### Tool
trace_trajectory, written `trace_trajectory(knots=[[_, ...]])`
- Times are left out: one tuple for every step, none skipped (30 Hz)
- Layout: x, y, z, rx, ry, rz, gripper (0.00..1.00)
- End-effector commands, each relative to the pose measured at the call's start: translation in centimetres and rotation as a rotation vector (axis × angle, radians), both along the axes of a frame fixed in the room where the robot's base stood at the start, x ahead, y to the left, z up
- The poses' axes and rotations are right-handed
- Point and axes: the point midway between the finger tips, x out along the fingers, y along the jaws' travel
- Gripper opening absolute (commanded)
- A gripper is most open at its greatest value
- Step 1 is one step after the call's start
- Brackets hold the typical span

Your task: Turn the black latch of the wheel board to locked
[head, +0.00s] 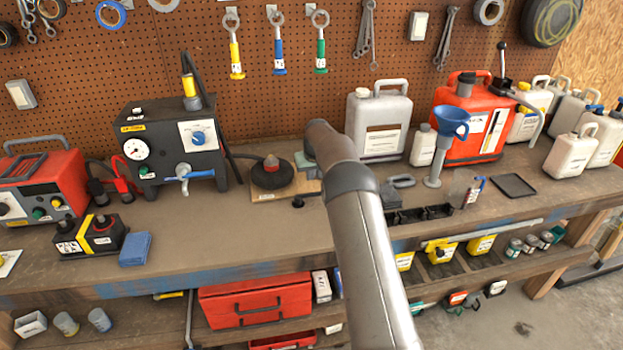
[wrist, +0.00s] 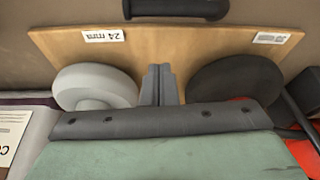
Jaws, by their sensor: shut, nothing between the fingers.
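The wheel board (wrist: 215,42) is a light wooden panel on the bench; part of it shows in the head view (head: 290,188). It carries a pale grey wheel (wrist: 95,88) and a black wheel (wrist: 236,88), the latter also in the head view (head: 270,177). A black bar with a rounded end, seemingly the latch (wrist: 175,9), lies just off the board's edge at the top of the wrist view; a small black knob (head: 298,202) shows there in the head view. My gripper (wrist: 158,72) is shut and empty, over the board between the wheels, apart from the bar. My arm hides the grey wheel in the head view.
A black gauge box (head: 170,145) stands left of the board. A grey jug (head: 380,125), a blue funnel (head: 450,122) and a red canister (head: 470,120) stand behind and to the right. Bare bench top lies in front of the board.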

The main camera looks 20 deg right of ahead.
Motion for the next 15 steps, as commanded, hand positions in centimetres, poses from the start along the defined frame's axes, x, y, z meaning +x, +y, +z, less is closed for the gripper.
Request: trace_trajectory(knots=[[-0.3,0.0,0.5,0.0,-0.002,0.0,0.0],[-0.5,0.0,0.9,0.0,-0.002,0.0,0.0],[-0.7,0.0,1.5,0.0,-0.002,0.0,0.0],[-0.8,0.0,2.0,0.0,-0.002,0.0,0.0],[-1.0,0.0,2.5,0.0,-0.002,0.0,0.0],[-1.3,0.1,3.1,0.0,-0.001,0.0,0.0],[-1.4,0.1,3.6,0.0,-0.002,0.0,0.0],[-1.6,0.1,4.1,0.0,-0.003,0.0,0.0],[-1.8,0.1,4.7,0.0,-0.003,0.0,0.0],[-2.0,0.1,5.2,0.0,-0.002,0.0,0.0],[-2.2,0.1,5.6,0.0,-0.001,0.0,0.0],[-2.4,0.1,6.2,0.0,-0.002,0.0,0.0],[-2.5,0.1,6.5,0.0,-0.001,-0.001,0.0],[-2.6,0.2,6.8,0.001,-0.001,-0.001,0.0],[-2.8,0.2,7.1,0.001,0.0,-0.001,0.0]])
